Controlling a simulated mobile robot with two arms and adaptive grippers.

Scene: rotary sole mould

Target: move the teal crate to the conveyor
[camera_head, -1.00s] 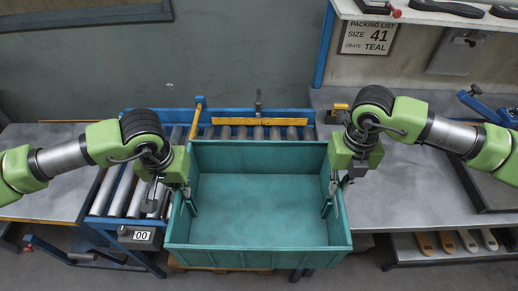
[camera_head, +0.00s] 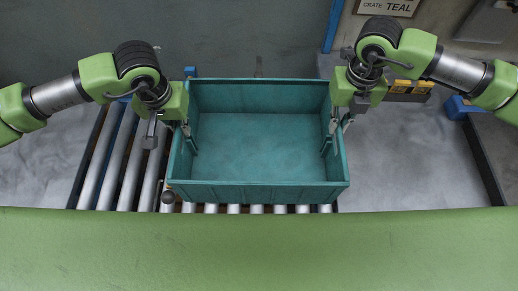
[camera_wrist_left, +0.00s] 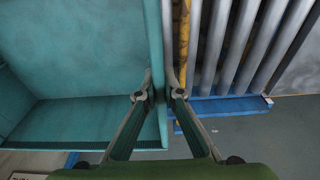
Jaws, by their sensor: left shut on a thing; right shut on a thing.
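The teal crate (camera_head: 258,190) is empty and upright in the middle of the head view, with conveyor rollers (camera_head: 245,209) showing along its front edge and to its left. I cannot tell whether it rests on the rollers or hangs above them. My left gripper (camera_head: 187,135) is shut on the crate's left wall. My right gripper (camera_head: 335,130) is shut on its right wall. In the left wrist view, the left gripper's fingers (camera_wrist_left: 157,97) stand on either side of the crate wall (camera_wrist_left: 154,45). The rollers (camera_wrist_left: 240,45) lie beyond it.
A grey worktop (camera_head: 415,150) is to the right, bare in its middle. A yellow-marked item (camera_head: 410,88) and a blue item (camera_head: 460,107) stand at its back.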

